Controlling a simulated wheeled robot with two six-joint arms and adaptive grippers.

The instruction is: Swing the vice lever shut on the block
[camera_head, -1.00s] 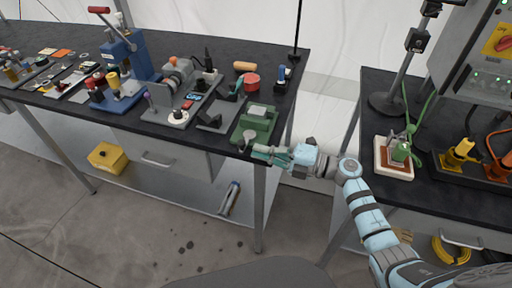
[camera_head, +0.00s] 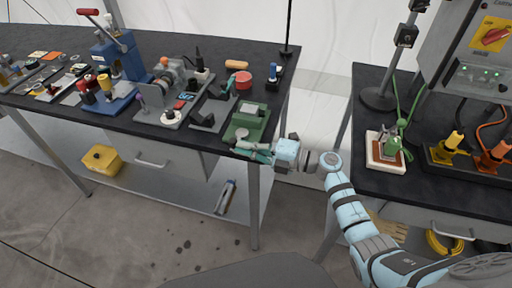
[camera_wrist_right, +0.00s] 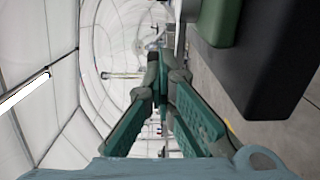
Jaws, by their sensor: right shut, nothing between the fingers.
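The green vice (camera_head: 246,123) sits at the front right corner of the long black workbench. A pale grey block (camera_head: 250,109) shows on its top. A grey round end (camera_head: 242,144), which looks like part of the vice lever, is at the vice's front, by the bench edge. My right gripper (camera_head: 240,149) is shut with nothing in it, its teal fingertips beside that grey end; I cannot tell whether they touch. In the wrist view the fingers (camera_wrist_right: 160,82) close together, and the green vice (camera_wrist_right: 220,20) is at upper right. My left gripper is not in view.
Left of the vice are a black fixture (camera_head: 211,114), a red round part (camera_head: 243,80) and a blue press (camera_head: 117,60). A second bench (camera_head: 370,198) at right holds a white tray (camera_head: 386,165). A gap lies between the benches.

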